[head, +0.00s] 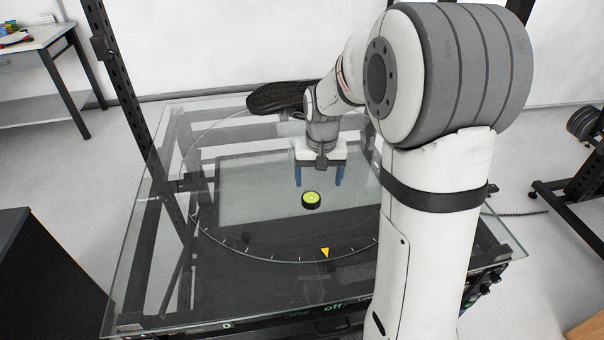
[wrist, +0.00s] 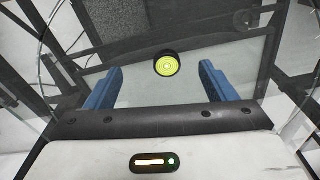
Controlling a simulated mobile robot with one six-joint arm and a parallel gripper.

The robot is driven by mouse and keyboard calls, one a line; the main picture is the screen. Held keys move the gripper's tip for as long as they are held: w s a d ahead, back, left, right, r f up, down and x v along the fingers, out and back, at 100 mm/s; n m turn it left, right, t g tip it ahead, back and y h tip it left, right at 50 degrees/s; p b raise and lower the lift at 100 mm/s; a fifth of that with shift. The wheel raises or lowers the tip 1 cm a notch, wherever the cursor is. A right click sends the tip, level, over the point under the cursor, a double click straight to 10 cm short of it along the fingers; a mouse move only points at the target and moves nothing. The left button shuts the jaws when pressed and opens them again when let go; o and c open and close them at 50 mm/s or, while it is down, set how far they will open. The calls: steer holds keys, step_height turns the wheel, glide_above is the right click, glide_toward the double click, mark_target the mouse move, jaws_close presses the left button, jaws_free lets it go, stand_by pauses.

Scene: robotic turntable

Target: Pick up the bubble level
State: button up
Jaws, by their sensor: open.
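The bubble level (head: 312,200) is a small round black puck with a yellow-green top. It lies on the glass turntable top (head: 150,250), a little in front of my gripper in the head view. My gripper (head: 318,184) has two blue fingers, spread apart and empty, pointing down above the glass. In the wrist view the bubble level (wrist: 167,64) shows beyond the fingertips, roughly centred across the gap of my gripper (wrist: 160,72). The fingers do not touch it.
A dark elongated object (head: 280,96) lies at the back of the glass. A yellow triangle marker (head: 325,253) sits near the front of the dial ring. A dark post (head: 120,80) stands at the left. The glass around the level is clear.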

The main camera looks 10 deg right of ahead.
steer(key=p, duration=0.2)
glide_above(311, 197)
steer(key=shift+m+g, duration=0.4)
step_height(311, 197, down, 6)
steer(key=shift+w+r, duration=0.1)
steer(key=shift+r, duration=0.05)
step_height(311, 197, down, 8)
steer(key=shift+f+p, duration=0.1)
steer(key=shift+p, duration=0.85)
steer(key=shift+c, duration=0.5)
steer(key=c, duration=1.1)
